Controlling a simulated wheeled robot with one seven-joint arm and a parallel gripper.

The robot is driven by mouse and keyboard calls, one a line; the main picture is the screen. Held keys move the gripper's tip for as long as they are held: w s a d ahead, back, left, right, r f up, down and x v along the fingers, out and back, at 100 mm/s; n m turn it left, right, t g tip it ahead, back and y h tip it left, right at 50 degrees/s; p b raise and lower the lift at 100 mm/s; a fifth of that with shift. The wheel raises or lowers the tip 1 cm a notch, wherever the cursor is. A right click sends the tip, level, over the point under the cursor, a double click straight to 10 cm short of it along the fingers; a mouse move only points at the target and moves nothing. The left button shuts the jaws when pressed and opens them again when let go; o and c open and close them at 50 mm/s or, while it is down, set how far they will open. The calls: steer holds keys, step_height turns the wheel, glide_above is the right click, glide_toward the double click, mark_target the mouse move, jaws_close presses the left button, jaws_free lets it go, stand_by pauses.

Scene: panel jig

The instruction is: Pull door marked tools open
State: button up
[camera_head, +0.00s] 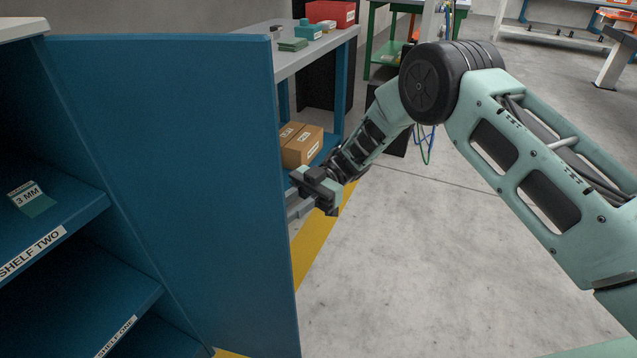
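A blue door (165,170) stands swung open on the left, attached beside a blue cabinet with shelves. The face turned to me is plain, and no "tools" marking shows on it. My gripper (296,208) is at the door's right edge, reached from the far side. Its fingers are partly hidden behind the door, so I cannot tell whether they are open, shut or on a handle. No handle is visible from here.
Inside the cabinet, a shelf labelled "SHELF TWO" (70,225) holds a "3 MM" item (30,197). Behind the door, a workbench (328,42) carries a red box (331,13), with cardboard boxes (302,145) below.

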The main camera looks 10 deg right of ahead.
steer(key=v, duration=1.2)
steer(key=shift+w, duration=0.2)
steer(key=shift+d, duration=0.15)
steer(key=w+a+r+m+t, duration=0.4)
steer(key=a+r+m+t, duration=0.2)
steer(key=r+t, duration=0.35)
steer(key=w+a+r+m+t, duration=0.4)
steer(key=a+r+m+t, duration=0.3)
steer(key=t, duration=0.3)
steer(key=s+d+f+m+g+h, duration=0.2)
steer(key=s+d+h, duration=0.3)
steer(key=s, duration=0.8)
steer(key=s+d+f+m+g+h, duration=0.25)
steer(key=s+d, duration=0.45)
steer(key=s, duration=0.6)
steer(key=s+d+f+m+g+h, duration=0.15)
steer(key=s+d+h, duration=0.4)
steer(key=s, duration=0.85)
step_height(320, 180, up, 24)
steer(key=s+d+g+p, duration=0.1)
steer(key=p, duration=2.3)
steer(key=shift+d, duration=0.3)
